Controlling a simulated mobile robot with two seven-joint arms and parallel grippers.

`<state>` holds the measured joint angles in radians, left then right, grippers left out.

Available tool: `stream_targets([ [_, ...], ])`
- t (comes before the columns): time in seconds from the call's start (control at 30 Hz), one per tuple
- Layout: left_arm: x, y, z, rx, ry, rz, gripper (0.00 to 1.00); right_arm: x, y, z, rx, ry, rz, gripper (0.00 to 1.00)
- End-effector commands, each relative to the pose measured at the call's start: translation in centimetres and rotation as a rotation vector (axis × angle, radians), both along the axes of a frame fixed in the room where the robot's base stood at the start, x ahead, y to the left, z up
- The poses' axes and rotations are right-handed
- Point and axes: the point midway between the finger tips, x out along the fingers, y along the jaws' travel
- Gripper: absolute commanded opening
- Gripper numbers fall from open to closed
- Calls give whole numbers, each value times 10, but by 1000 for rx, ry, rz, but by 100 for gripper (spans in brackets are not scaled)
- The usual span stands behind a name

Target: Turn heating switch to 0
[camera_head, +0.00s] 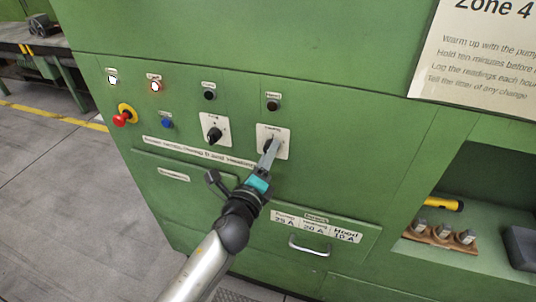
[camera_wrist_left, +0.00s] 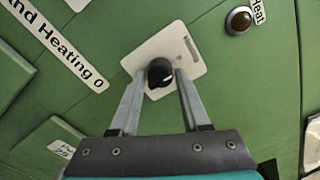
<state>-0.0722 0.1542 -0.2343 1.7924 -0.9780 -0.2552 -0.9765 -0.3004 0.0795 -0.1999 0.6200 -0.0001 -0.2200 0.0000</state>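The heating switch (camera_wrist_left: 160,73) is a black rotary knob on a white plate (camera_wrist_left: 190,68) on the green panel. In the head view its plate (camera_head: 284,150) is the right one of two similar plates, and my fingers partly cover the knob. My left gripper (camera_head: 271,147) reaches up to it from below. In the left wrist view the two grey fingers stand on either side of the knob, with a narrow gap at the left finger; contact at the right finger is unclear. The knob's white mark is small, and its setting cannot be read. My right gripper is not in view.
Left of it is another black knob (camera_head: 214,135). A red emergency button (camera_head: 121,119), a blue button (camera_head: 167,123) and several small lamps sit on the panel. A drawer handle (camera_head: 309,247) sticks out below. A shelf at right holds a yellow torch (camera_head: 443,203).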

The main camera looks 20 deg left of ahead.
Motion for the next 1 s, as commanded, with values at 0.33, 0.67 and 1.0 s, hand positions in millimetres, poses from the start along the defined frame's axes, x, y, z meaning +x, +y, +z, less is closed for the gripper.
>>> stream_targets([
  [0.33, 0, 0, 0, 3, -1, 0, 71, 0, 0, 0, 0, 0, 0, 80],
  [0.67, -16, 1, -1, 4, 0, -1, 71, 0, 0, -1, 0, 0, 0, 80],
  [1.0, -71, 2, -2, 3, 2, 0, 71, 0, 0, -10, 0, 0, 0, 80],
])
